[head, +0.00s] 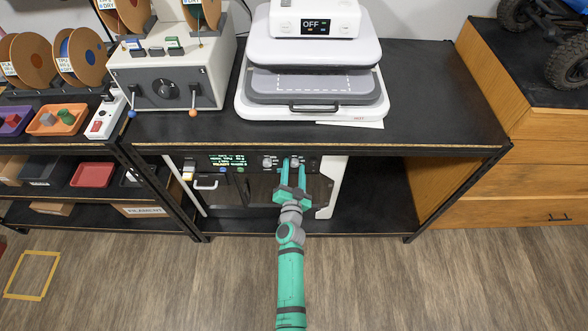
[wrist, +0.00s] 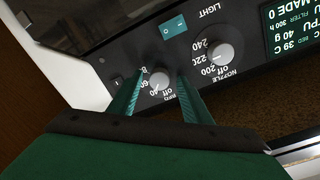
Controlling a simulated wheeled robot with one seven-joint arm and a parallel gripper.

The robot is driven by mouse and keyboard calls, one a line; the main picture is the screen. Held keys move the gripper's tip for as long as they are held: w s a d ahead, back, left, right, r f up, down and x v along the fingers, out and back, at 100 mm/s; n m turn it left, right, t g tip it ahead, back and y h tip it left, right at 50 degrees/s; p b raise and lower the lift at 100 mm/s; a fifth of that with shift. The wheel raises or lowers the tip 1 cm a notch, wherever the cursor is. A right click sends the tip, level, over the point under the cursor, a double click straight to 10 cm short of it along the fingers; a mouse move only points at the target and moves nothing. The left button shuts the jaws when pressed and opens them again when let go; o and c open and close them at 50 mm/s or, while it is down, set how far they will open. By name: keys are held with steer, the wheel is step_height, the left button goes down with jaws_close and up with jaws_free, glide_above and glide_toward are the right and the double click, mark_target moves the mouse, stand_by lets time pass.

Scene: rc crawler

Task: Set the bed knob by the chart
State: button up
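The bed knob (wrist: 158,82) is a small pale round knob on a dark panel, with a printed dial of off, 40, 60 and 80. The wrist view shows it upside down. My gripper (wrist: 161,76) is open, with one green finger on each side of the bed knob. I cannot tell whether the fingers touch it or where its pointer stands. In the head view my gripper (head: 293,162) reaches the panel under the bench top, its fingers partly covering the knob. No chart is clearly identifiable in either view.
The nozzle knob (wrist: 220,52) sits close beside one finger. A light switch (wrist: 173,27) and a lit screen (wrist: 292,35) share the panel. The bench top (head: 440,100) overhangs the machine and carries a heat press (head: 255,105). Floor around my arm is clear.

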steer(key=shift+s, duration=0.1)
steer(key=s, duration=1)
steer(key=shift+s+a+r, duration=0.15)
steer(key=shift+s+r, duration=0.05)
steer(key=shift+s, duration=0.1)
steer(key=s+r+n+g, duration=0.1)
steer(key=s+r+n, duration=0.15)
steer(key=s, duration=1.95)
steer(key=s+r+n+g, duration=0.1)
steer(key=s+r+n, duration=0.3)
steer(key=s+r, duration=0.7)
steer(key=s, duration=0.4)
steer(key=shift+s+d+r+n+y, duration=0.2)
steer(key=shift+s+d+n+y, duration=0.05)
steer(key=shift+d+n+y, duration=0.1)
